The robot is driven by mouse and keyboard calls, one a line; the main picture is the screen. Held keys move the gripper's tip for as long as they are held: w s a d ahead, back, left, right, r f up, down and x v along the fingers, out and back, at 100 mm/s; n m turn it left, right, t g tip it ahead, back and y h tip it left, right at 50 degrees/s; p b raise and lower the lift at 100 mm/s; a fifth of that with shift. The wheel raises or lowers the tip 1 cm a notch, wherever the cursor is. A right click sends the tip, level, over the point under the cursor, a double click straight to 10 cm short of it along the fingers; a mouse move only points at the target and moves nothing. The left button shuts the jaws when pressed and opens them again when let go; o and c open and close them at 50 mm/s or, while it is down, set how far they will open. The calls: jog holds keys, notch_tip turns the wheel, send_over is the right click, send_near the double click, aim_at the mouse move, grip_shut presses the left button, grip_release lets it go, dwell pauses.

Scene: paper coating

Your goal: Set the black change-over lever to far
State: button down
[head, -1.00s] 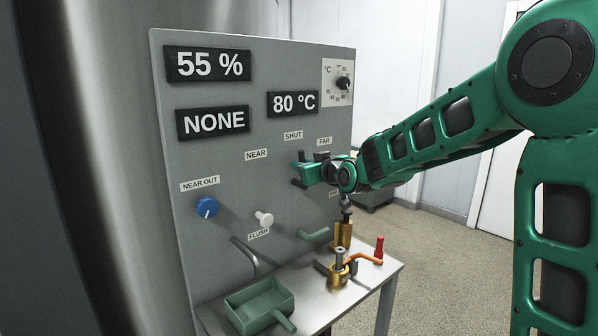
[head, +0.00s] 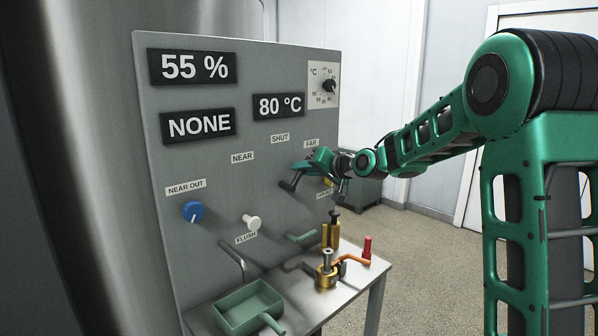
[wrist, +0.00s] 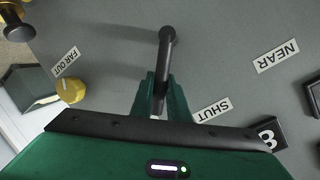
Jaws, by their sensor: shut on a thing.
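The black change-over lever (wrist: 166,60) is in my gripper's jaws. In the wrist view its round dark end shows beyond the green fingers. In the head view a dark part of the lever (head: 289,184) sticks out at the lower left of my gripper (head: 308,169). My gripper is shut on the lever, just below the FAR label (head: 311,143). The lever lies on the FAR side of the SHUT label (head: 280,138). The NEAR label (head: 242,157) is further left. In the wrist view the FAR label is hidden behind my gripper.
The panel has a blue NEAR OUT knob (head: 193,212), a white FLUSH knob (head: 251,223) and a temperature dial (head: 329,86). A yellow FAR OUT knob (wrist: 71,89) is close to my gripper. Below are a green tray (head: 248,307) and brass fittings (head: 326,275) on a steel shelf.

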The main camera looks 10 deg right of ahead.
jog(key=shift+w+d+f+m, duration=0.1)
jog(key=shift+w+d+m, duration=0.1)
jog(key=shift+d+m, duration=0.2)
jog(key=c, duration=1.7)
grip_release()
jog(key=shift+f, duration=0.1)
jog(key=shift+a, duration=0.1)
jog(key=shift+s, duration=0.1)
jog(key=v, duration=1)
jog(key=shift+s+d, duration=0.15)
jog(key=shift+d, duration=0.05)
